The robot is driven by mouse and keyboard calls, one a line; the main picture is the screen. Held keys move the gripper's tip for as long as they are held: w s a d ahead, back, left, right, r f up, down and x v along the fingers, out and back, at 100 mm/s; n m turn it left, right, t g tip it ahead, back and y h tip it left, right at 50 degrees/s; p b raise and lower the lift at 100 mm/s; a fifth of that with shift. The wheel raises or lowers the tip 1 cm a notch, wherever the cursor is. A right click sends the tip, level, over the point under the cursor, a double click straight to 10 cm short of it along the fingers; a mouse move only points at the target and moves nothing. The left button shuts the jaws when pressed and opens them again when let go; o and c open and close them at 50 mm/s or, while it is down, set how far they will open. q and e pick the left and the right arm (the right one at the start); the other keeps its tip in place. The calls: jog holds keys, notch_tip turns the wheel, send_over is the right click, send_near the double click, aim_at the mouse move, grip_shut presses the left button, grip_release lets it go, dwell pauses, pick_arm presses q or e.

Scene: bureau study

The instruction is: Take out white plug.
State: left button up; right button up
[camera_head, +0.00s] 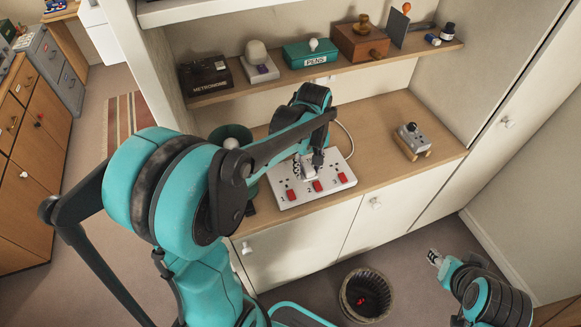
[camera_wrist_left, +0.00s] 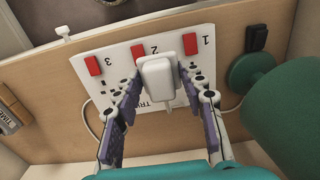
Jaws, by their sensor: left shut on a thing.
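The white plug (camera_head: 308,170) is at the middle of a white socket strip (camera_head: 340,177) with three red switches numbered 1 to 3. In the left wrist view the plug (camera_wrist_left: 157,78) sits by switch 2, between the fingers of my left gripper (camera_wrist_left: 161,74), which is shut on it. In the head view my left gripper (camera_head: 307,164) reaches down over the strip. I cannot tell whether the plug's pins are in the socket. My right gripper (camera_head: 435,258) is low at the right, away from the strip; its finger opening is too small to judge.
A green lamp (camera_wrist_left: 272,105) stands close beside the strip. A grey device on a wooden stand (camera_head: 412,138) is to the right on the desk. The shelf above holds a metronome box (camera_head: 206,75) and a green pens box (camera_head: 310,53). A dark bin (camera_head: 366,294) stands on the floor.

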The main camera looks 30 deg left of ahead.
pick_arm(q)
jog(key=d+r+p, duration=0.3)
jog(key=d+r, duration=0.1)
jog(key=r, duration=0.2)
jog(key=shift+w+d, duration=0.25)
jog(key=shift+w, duration=0.1)
dwell(0.5)
notch_tip(320, 180, up, 4)
jog(key=p, duration=0.3)
jog(key=shift+f, duration=0.25)
dwell(0.5)
